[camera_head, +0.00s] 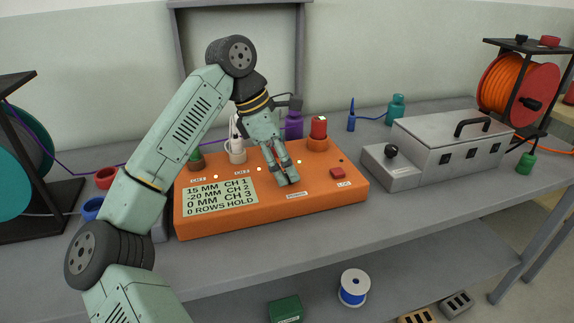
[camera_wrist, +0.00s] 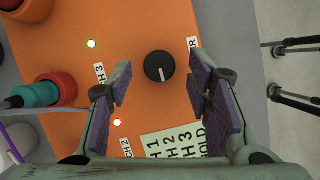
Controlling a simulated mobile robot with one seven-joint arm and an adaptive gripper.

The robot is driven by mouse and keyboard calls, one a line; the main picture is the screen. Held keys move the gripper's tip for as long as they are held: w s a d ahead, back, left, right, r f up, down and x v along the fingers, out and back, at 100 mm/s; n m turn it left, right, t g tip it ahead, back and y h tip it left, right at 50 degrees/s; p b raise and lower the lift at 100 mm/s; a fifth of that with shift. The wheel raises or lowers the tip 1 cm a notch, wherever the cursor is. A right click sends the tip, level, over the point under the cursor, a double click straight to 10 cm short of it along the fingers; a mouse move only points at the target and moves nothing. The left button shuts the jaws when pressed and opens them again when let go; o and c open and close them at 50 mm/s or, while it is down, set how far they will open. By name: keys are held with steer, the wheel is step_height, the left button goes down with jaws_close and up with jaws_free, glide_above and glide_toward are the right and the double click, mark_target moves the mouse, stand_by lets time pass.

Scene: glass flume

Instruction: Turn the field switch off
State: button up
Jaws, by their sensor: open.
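An orange control box (camera_head: 230,222) stands on the grey bench. My gripper (camera_head: 288,178) is over its front middle, pointing down, with its fingers apart and empty. In the wrist view, a round black knob (camera_wrist: 159,66) with a white pointer line is on the orange panel between my gripper's fingertips (camera_wrist: 161,82); I cannot tell contact. The gripper hides this knob in the head view. A second black knob (camera_head: 391,151) is on the small grey unit (camera_head: 390,172) to the right. No label legibly reads "field", so I cannot tell which is the field switch.
The orange box carries a display (camera_head: 218,197), a red LOG button (camera_head: 338,172) and coloured plugs, including a red one (camera_head: 318,128). A lidded metal box (camera_head: 450,145) stands right. Cable reels (camera_head: 518,85) flank the bench. Bare bench (camera_head: 330,222) lies in front.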

steer(key=shift+d+f, duration=0.25)
steer(key=shift+f, duration=0.25)
jaws_close()
stand_by(0.3)
